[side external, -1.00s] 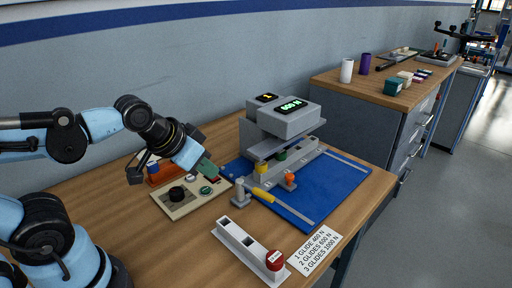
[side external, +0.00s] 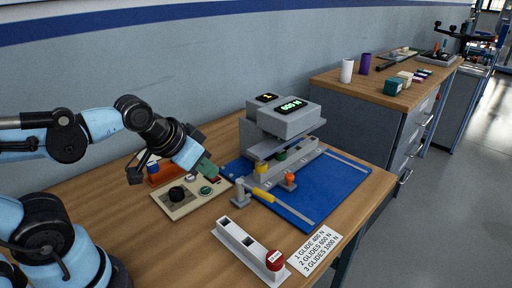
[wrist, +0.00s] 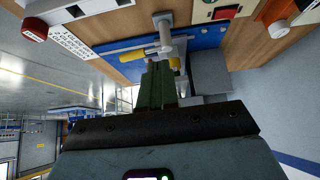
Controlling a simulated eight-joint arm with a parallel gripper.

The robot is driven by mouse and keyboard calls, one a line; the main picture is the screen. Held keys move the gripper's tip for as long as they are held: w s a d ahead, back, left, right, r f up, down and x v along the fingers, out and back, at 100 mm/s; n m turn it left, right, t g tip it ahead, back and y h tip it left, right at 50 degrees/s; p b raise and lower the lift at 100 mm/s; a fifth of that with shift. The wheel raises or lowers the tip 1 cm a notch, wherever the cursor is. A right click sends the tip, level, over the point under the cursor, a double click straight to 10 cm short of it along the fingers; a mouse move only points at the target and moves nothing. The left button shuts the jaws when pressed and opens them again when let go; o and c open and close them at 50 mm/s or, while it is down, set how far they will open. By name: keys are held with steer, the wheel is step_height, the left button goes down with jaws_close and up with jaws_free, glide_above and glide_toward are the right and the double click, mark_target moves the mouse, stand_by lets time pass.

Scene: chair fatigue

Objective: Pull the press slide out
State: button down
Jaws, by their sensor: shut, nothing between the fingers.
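The press (side external: 285,122) is a grey block with lit displays at the back of the blue mat (side external: 328,190). Its grey slide (side external: 300,164) sits low under the head and carries yellow, green and orange glides. My gripper (side external: 213,174) has green fingers, shut and empty. It is left of the slide and handle, apparently above the control panel. In the wrist view the fingers (wrist: 158,70) hide part of the press.
A control panel (side external: 180,207) with a black knob and green button lies beneath my gripper. A white holder (side external: 240,248) with a red-capped piece (side external: 275,260) stands at the front. A printed card (side external: 314,249) lies beside it. Bare wood is at the front left.

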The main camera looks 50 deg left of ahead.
steer(key=c, duration=1.8)
jaws_free()
steer(key=shift+o, duration=1)
steer(key=shift+w, duration=0.1)
steer(key=shift+o, duration=1.3)
steer(key=shift+w+d+r, duration=0.1)
steer(key=shift+w+r, duration=0.15)
steer(key=shift+r, duration=0.05)
steer(key=o, duration=0.4)
steer(key=w+r+n, duration=0.1)
steer(key=w+n+g, duration=0.1)
steer(key=w+d+r, duration=0.1)
steer(key=w, duration=0.1)
steer(key=shift+r+n+g, duration=0.3)
steer(key=shift+r+n, duration=0.05)
steer(key=shift+n, duration=0.05)
steer(key=shift+o, duration=0.2)
steer(key=n+g+y, duration=0.4)
steer(key=n, duration=0.7)
glide_above(290, 176)
steer(key=s+d, duration=0.2)
steer(key=d, duration=0.3)
step_height(290, 176, down, 3)
steer(key=x, duration=1.1)
steer(key=shift+w+a+f, duration=0.1)
steer(key=shift+w+a, duration=0.1)
steer(key=shift+a, duration=0.2)
